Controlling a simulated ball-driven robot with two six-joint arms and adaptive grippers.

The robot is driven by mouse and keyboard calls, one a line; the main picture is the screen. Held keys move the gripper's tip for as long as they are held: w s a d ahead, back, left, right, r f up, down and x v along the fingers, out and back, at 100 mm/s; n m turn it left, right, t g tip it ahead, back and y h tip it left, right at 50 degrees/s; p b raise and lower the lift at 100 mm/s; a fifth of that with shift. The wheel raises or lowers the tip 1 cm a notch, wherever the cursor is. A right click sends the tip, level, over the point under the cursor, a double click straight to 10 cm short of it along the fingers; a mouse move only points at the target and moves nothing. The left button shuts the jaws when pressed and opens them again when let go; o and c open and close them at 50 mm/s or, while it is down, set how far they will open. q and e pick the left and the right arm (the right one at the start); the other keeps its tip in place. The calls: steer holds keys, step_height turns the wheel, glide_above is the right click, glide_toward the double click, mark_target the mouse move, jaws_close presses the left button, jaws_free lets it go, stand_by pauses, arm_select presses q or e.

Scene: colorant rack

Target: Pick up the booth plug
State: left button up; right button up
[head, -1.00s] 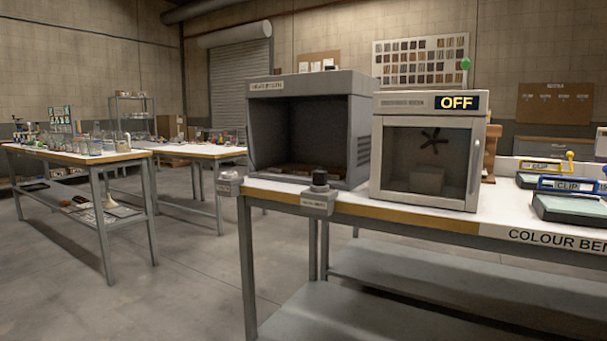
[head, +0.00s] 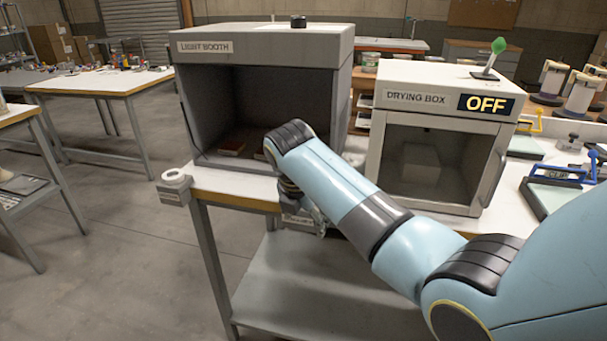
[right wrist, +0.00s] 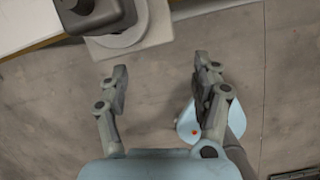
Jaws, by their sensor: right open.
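The booth plug (right wrist: 92,12), a dark grey block, shows at the upper left of the right wrist view, cut off by the frame edge. It stands over a pale square socket box with a round ring (right wrist: 140,30) at the bench edge. My right gripper (right wrist: 163,80) is open and empty, its fingers apart over the floor, short of the plug and to its right in the picture. In the head view the right gripper (head: 318,220) is mostly hidden behind my wrist, which also hides the plug. My left gripper is not in view.
The open-fronted light booth (head: 262,45) and the drying box (head: 440,108), its sign reading OFF, stand on the bench. A lower shelf (head: 300,285) lies beneath. Open floor is left of the bench.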

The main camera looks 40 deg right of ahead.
steer(key=w+r+n+p, duration=0.2)
steer(key=w+r+p, duration=0.15)
steer(key=r, duration=1.05)
steer(key=shift+n+t, duration=0.3)
steer(key=x, duration=0.2)
steer(key=b+x, duration=0.1)
steer(key=x, duration=0.2)
steer(key=shift+w+d+f, duration=0.2)
steer(key=shift+w+d, duration=0.05)
steer(key=shift+d, duration=0.05)
steer(key=x, duration=0.4)
steer(key=shift+s+d+f, duration=0.15)
steer(key=shift+s+d, duration=0.05)
steer(key=shift+d, duration=0.15)
steer(key=shift+w+d+f, duration=0.1)
steer(key=shift+w+f, duration=0.05)
steer(key=shift+f, duration=0.3)
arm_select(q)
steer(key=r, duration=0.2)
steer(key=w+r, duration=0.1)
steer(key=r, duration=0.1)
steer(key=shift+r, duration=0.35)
arm_select(e)
steer(key=shift+r, duration=0.1)
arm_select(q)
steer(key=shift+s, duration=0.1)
arm_select(e)
steer(key=c, duration=1.2)
steer(key=shift+c, duration=0.2)
